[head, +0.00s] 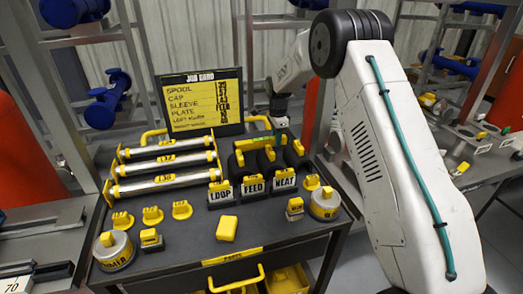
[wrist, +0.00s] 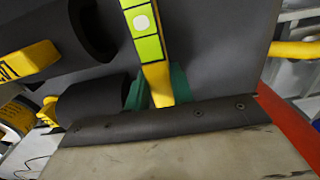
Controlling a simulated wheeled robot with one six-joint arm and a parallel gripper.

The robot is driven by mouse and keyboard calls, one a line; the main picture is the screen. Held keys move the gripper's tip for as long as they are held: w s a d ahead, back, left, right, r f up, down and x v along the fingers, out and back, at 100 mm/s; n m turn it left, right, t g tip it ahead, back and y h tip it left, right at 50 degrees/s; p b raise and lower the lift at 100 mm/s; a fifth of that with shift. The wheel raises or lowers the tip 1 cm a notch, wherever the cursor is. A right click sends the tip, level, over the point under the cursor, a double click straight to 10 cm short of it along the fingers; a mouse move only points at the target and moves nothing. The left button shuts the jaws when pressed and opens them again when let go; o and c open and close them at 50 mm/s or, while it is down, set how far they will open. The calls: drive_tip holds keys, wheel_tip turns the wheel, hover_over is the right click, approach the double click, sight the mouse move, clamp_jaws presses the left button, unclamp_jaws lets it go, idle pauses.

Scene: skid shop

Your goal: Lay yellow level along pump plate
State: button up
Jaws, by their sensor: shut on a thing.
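The yellow level (wrist: 147,38) has bright green windows and a pale round spot. In the wrist view it runs from the top edge down between the teal fingers of my gripper (wrist: 158,90), which is shut on it. In the head view my gripper (head: 281,122) is over the back right part of the cart, and the level (head: 256,143) shows below it, partly mixed with yellow-topped dark parts behind the labels. I cannot tell whether the level touches anything beneath. I cannot pick out the pump plate for certain in either view.
The dark cart top (head: 185,246) has bare room at its front. Silver rollers (head: 165,162) lie at left. A yellow block (head: 227,228) and round weights (head: 324,204) sit around. A job card (head: 203,101) stands behind.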

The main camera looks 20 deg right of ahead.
drive_tip(key=shift+r, duration=2.15)
